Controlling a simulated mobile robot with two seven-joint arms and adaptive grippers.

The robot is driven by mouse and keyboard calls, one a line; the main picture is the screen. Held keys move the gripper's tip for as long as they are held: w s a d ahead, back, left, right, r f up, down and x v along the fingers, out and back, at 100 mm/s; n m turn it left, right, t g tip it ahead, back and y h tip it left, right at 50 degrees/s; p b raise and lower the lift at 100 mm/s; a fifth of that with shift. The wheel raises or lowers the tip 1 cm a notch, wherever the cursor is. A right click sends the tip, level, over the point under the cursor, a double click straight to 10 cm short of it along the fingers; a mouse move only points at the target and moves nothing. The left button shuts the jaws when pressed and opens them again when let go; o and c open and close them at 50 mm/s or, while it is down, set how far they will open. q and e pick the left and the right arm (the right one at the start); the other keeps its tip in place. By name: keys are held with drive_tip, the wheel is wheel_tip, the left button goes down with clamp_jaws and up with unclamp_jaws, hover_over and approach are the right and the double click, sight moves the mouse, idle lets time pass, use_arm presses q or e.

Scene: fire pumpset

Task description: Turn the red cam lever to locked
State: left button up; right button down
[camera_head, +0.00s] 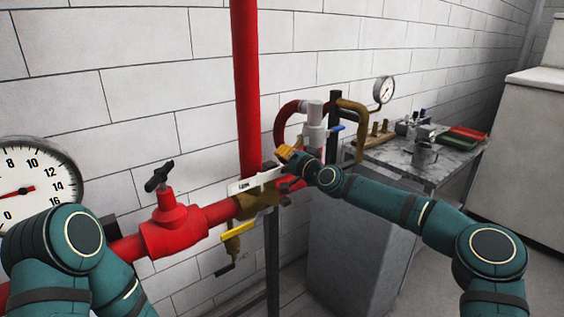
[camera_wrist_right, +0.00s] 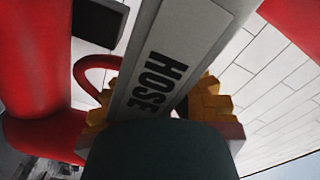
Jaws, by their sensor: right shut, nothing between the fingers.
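My right gripper (camera_head: 287,154) has orange fingers and is at the pipe joint in the middle of the head view. It is shut and empty, close above the right end of a white label plate (camera_head: 256,180). In the right wrist view the plate (camera_wrist_right: 175,65) reads "HOSE" and crosses in front of the fingers, hiding part of the gripper. Red parts (camera_head: 286,186) show just under the gripper; I cannot tell whether one is the red cam lever or how it is turned. My left gripper is not in view; only its arm shows at lower left.
A red valve (camera_head: 175,222) with a black handle sits on the horizontal pipe at left. A yellow lever (camera_head: 239,233) hangs below the brass fitting. A red riser pipe (camera_head: 245,80) stands before the white wall. A table (camera_head: 405,152) with tools stands at right.

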drive_tip(key=shift+f, duration=0.2)
idle(0.3)
drive_tip(key=c, duration=1)
unclamp_jaws()
drive_tip(key=shift+s+d+r, duration=0.1)
drive_tip(key=shift+d+r, duration=0.05)
drive_tip(key=v, duration=1.2)
